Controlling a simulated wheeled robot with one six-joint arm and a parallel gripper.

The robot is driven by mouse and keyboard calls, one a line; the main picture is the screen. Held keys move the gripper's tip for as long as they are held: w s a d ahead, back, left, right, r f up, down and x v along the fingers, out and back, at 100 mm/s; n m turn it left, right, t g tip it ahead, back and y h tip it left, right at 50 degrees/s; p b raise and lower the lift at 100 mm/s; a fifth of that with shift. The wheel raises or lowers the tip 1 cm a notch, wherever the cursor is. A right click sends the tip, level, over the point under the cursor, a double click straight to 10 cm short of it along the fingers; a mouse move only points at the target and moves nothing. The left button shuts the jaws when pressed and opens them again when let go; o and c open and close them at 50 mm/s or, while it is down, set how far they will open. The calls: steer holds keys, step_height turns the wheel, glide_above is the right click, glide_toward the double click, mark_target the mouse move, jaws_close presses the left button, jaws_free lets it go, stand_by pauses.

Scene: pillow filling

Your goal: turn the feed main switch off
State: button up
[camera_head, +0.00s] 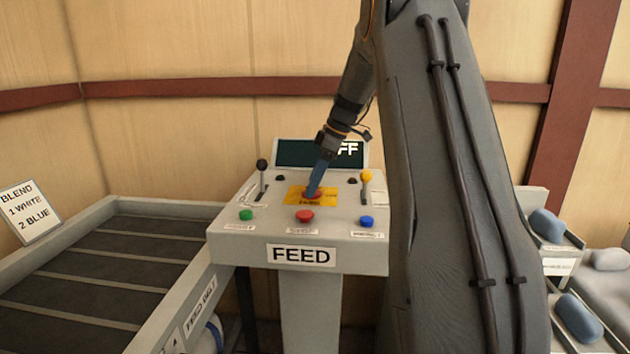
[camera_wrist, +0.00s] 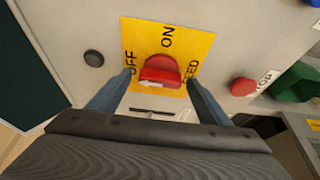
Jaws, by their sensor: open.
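The red feed main switch (camera_wrist: 160,66) is a rotary knob on a yellow plate (camera_wrist: 204,43) marked OFF, ON and FEED. Its grip bar lies roughly crosswise in the wrist view, with a white mark on the near side; which label it points to I cannot tell. My gripper (camera_wrist: 159,77) is open, with one blue finger at each side of the knob; contact is not clear. In the head view my gripper (camera_head: 317,181) points down at the yellow plate (camera_head: 295,193) and covers much of the knob.
The FEED panel also carries a black lever (camera_head: 262,177), a yellow lever (camera_head: 366,184), and green (camera_head: 246,215), red (camera_head: 305,216) and blue (camera_head: 367,222) buttons. A conveyor (camera_head: 110,262) stands left. Trays with blue pillows (camera_head: 578,318) are at right.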

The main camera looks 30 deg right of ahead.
steer(key=b+v, duration=0.1)
steer(key=v, duration=0.7)
steer(key=shift+b, duration=0.3)
